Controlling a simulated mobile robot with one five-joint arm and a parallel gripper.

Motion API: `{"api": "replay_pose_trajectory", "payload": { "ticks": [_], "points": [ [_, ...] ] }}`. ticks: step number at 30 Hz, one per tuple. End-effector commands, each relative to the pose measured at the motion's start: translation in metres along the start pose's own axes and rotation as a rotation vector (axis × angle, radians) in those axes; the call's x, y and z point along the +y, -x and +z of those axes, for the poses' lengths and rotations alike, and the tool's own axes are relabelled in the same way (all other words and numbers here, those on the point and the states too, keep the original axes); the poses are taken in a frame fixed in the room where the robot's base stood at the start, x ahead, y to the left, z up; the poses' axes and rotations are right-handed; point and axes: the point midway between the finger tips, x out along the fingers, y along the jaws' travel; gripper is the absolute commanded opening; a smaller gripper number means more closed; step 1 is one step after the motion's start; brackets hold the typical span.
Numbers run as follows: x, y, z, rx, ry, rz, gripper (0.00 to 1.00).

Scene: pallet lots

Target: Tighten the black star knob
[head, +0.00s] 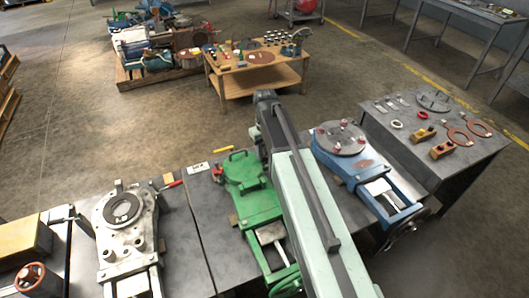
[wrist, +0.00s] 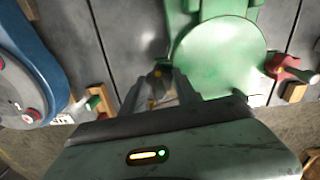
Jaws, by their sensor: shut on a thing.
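In the wrist view the fingers of my gripper (wrist: 155,92) are closed on a small dark piece, the black star knob (wrist: 158,72), beside the round plate of a green fixture (wrist: 220,50). The fingers hide most of the knob, so its shape and seating are hard to tell. In the head view the green fixture (head: 252,203) stands on the bench; my arm covers its right side, and the gripper and the knob are hidden there. A red knob with a handle (wrist: 286,68) sits at the fixture's other side.
A blue fixture (head: 375,182) with red knobs stands close to the right of my arm. A grey metal fixture (head: 118,256) stands at the left. A wooden table (head: 262,89) stands behind.

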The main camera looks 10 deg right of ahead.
Motion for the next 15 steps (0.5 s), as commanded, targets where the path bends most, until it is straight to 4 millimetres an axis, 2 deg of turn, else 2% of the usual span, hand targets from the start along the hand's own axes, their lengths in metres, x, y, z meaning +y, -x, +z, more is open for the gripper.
{"api": "replay_pose_trajectory", "payload": {
  "ticks": [15],
  "points": [
    [-0.0007, -0.0001, -0.0001, 0.0, -0.414, 0.0, 0.0]
  ]
}}
